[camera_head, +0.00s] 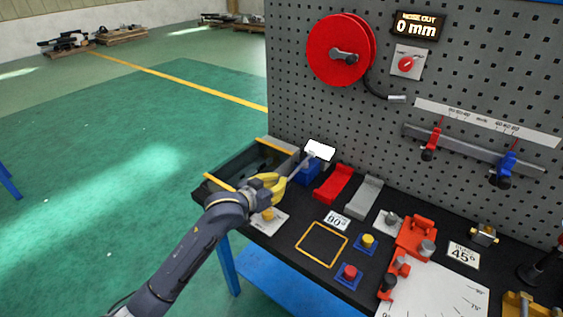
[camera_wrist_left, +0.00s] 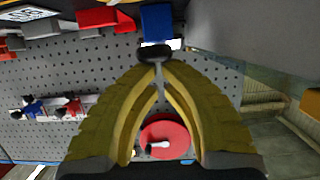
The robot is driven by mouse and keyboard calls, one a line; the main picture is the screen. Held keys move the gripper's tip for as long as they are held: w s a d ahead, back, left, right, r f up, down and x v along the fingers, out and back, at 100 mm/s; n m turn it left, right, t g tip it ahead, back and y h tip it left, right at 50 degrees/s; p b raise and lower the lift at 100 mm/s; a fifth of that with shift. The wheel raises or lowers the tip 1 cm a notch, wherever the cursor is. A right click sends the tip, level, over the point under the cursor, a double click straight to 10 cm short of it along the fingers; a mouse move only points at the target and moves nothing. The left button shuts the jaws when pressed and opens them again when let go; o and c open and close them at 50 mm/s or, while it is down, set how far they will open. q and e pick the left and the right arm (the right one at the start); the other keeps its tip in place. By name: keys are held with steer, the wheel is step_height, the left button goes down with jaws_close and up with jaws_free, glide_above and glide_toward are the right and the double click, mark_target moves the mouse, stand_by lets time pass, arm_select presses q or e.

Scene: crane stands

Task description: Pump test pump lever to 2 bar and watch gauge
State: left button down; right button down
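The blue test pump (camera_head: 304,173) stands at the back left of the bench, by the pegboard. A bright white panel (camera_head: 320,149), which may be its gauge, sits above it; no reading can be made out. A thin grey pump lever (camera_head: 298,168) slopes from the pump down to my left gripper (camera_head: 277,184). In the left wrist view the yellow fingers (camera_wrist_left: 159,68) come together on a thin grey piece with a dark end (camera_wrist_left: 154,52), in front of the blue pump body (camera_wrist_left: 157,22). My right gripper is not in view.
An open dark tray (camera_head: 225,172) with yellow edges lies left of the pump. Red (camera_head: 333,184) and grey (camera_head: 363,198) stands are to its right. A red reel (camera_head: 338,50) hangs on the pegboard (camera_head: 450,80). A yellow-outlined square (camera_head: 322,244) on the bench is empty.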

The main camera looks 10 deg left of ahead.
arm_select(q)
step_height(320, 180, up, 4)
steer(key=shift+s+f, duration=0.1)
steer(key=shift+s, duration=0.05)
steer(key=f+v, duration=0.1)
steer(key=v, duration=0.9)
steer(key=shift+s, duration=0.2)
steer(key=shift+a+f, duration=0.15)
stand_by(0.5)
